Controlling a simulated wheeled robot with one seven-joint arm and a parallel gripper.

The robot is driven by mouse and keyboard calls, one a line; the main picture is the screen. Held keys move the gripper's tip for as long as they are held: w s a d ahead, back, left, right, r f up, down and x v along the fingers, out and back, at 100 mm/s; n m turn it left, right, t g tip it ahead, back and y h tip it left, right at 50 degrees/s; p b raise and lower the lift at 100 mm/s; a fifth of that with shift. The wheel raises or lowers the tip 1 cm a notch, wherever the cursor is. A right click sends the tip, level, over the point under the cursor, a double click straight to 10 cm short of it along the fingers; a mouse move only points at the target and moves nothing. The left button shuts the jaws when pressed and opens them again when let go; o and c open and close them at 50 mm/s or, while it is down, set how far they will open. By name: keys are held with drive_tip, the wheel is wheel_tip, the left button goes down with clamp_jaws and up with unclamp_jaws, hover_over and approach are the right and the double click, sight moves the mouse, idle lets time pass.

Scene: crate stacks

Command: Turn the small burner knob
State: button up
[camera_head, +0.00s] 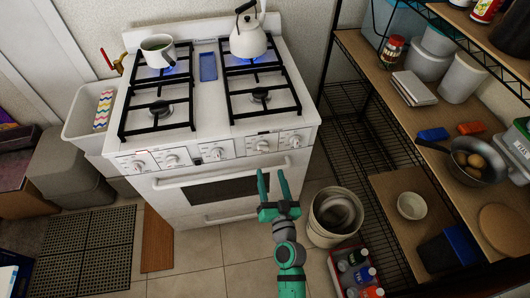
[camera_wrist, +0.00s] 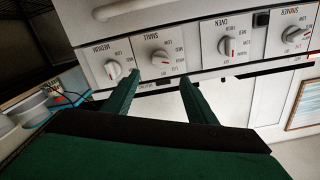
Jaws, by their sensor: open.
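The small burner knob (camera_wrist: 160,58) is a white dial under the printed word SMALL, which reads upside down in the wrist view. In the head view the same knob (camera_head: 262,146) is second from the right on the stove's front panel. My gripper (camera_head: 272,175) is open and empty in front of the panel. In the wrist view my gripper (camera_wrist: 160,82) has its two green fingers pointing toward the small knob, which shows between and beyond their tips. I see no contact with the knob.
The medium knob (camera_wrist: 113,69) and the oven knob (camera_wrist: 227,46) flank the small knob. The oven handle (camera_head: 221,173) runs below the panel. A kettle (camera_head: 248,39) and a pot (camera_head: 157,52) stand over blue flames. A bin (camera_head: 318,232) and shelves are to the right.

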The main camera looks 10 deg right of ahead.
sight(264, 150)
drive_tip(key=w, duration=1)
drive_tip(key=shift+w+d, duration=0.15)
drive_tip(key=shift+w, duration=0.2)
drive_tip(key=shift+c, duration=0.7)
drive_tip(key=c, duration=0.9)
